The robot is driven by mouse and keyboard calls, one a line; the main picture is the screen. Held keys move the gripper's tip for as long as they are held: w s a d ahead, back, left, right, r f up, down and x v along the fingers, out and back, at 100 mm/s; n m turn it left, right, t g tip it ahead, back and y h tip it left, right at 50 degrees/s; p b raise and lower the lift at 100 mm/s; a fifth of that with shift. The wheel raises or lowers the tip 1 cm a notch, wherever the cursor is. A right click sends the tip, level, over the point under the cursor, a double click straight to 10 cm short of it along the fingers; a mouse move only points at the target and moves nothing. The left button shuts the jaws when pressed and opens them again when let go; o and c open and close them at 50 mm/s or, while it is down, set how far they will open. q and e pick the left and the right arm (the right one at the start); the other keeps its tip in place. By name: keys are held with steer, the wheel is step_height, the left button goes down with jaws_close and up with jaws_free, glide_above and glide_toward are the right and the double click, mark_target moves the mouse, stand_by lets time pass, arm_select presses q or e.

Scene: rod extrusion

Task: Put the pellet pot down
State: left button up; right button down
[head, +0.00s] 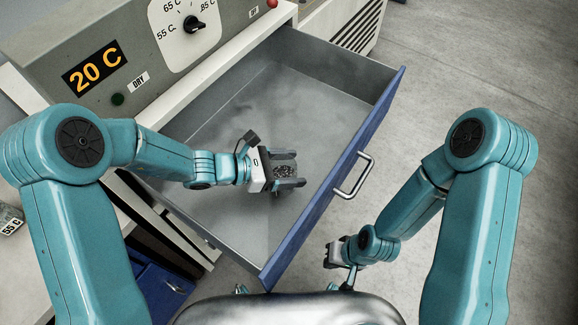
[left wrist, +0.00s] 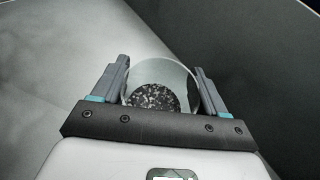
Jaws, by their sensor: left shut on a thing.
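The pellet pot (left wrist: 176,74) is a clear round pot with dark and pale speckled pellets in its bottom. My left gripper (head: 286,170) is shut on it, with one finger on each side. In the head view the pot (head: 284,172) shows between the fingers, over the inside of the open drawer (head: 330,110). I cannot tell whether the pot touches the drawer floor. My right gripper (head: 340,262) is outside the drawer, near its front right; its fingers are too hidden to tell their state.
The drawer has a blue front (head: 335,185) with a metal handle (head: 353,176) and looks otherwise empty. Behind it is a dryer panel with a 20 C display (head: 95,66), a dial (head: 193,24) and a green button (head: 118,99).

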mark_target(277, 168)
arm_select(q)
steer(key=shift+s+r, duration=0.1)
steer(key=o, duration=1.5)
steer(key=shift+f, duration=0.2)
steer(key=shift+c, duration=0.2)
steer(key=shift+r, duration=0.1)
steer(key=shift+r, duration=0.3)
steer(key=p+v, duration=0.3)
steer(key=v, duration=0.3)
steer(key=shift+a, duration=0.1)
steer(key=shift+s+a, duration=0.1)
steer(key=shift+a, duration=0.5)
